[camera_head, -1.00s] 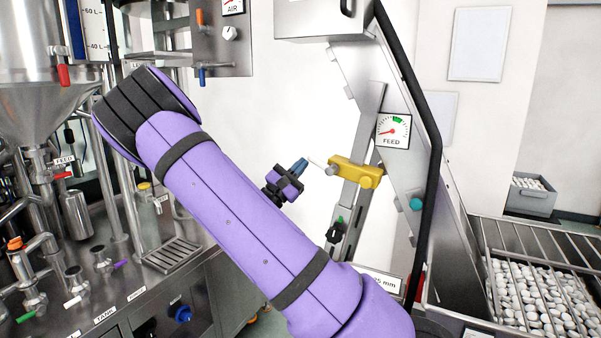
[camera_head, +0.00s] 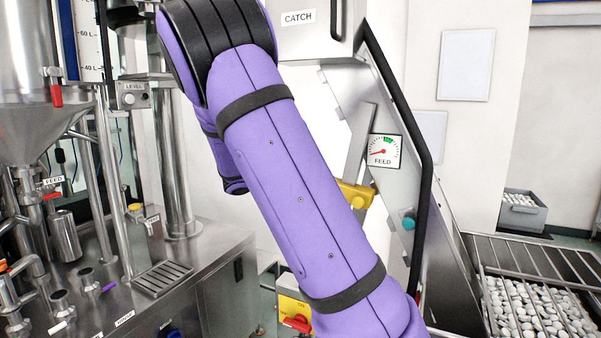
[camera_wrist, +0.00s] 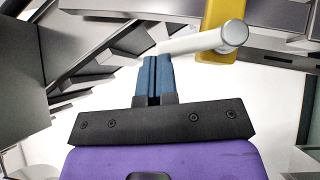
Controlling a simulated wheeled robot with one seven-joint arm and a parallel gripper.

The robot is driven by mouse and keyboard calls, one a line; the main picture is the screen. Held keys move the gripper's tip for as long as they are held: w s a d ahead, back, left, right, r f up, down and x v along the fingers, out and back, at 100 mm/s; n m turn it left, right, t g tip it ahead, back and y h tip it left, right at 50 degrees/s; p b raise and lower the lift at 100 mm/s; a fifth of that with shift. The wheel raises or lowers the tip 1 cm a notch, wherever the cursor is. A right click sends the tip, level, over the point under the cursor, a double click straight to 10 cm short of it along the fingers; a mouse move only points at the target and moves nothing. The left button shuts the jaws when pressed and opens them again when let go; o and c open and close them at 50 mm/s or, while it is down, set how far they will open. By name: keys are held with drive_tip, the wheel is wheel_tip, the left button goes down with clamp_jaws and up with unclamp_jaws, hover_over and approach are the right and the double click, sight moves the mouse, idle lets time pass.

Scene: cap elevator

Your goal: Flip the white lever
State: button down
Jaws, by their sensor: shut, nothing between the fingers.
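A white lever (camera_wrist: 200,42) with a rounded end shows in the wrist view, beside a yellow block (camera_wrist: 222,14). In the head view the yellow block (camera_head: 357,195) is partly visible on the sloping metal frame, and my arm hides the lever. My gripper (camera_wrist: 153,62) is shut and empty, its blue fingertips just below the left part of the lever. I cannot tell whether they touch it. My gripper is hidden behind my arm in the head view.
A FEED dial (camera_head: 384,151) and a teal knob (camera_head: 408,224) sit on the sloping conveyor frame. A yellow switch box (camera_head: 290,306) with a red handle stands low behind my arm. Steel tanks and pipes fill the left. A grated bin of caps (camera_head: 530,312) is at the right.

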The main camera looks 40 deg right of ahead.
drive_tip(key=shift+s+d+r+m+t+y, duration=0.25)
drive_tip(key=shift+s+m+t+y, duration=0.1)
drive_tip(key=shift+s+m+y, duration=0.25)
drive_tip(key=shift+s+d+r+m+t+y, duration=0.2)
drive_tip(key=shift+s+m+t+y, duration=0.15)
drive_tip(key=shift+s+m+y, duration=0.2)
drive_tip(key=shift+w+a, duration=0.1)
drive_tip(key=shift+w, duration=0.05)
drive_tip(key=w+d+v, duration=0.1)
drive_tip(key=w+v, duration=0.1)
drive_tip(key=v, duration=1)
drive_tip(key=shift+w+a, duration=0.25)
drive_tip(key=shift+w, duration=0.15)
drive_tip(key=shift+s+f, duration=0.1)
drive_tip(key=shift+f, duration=0.05)
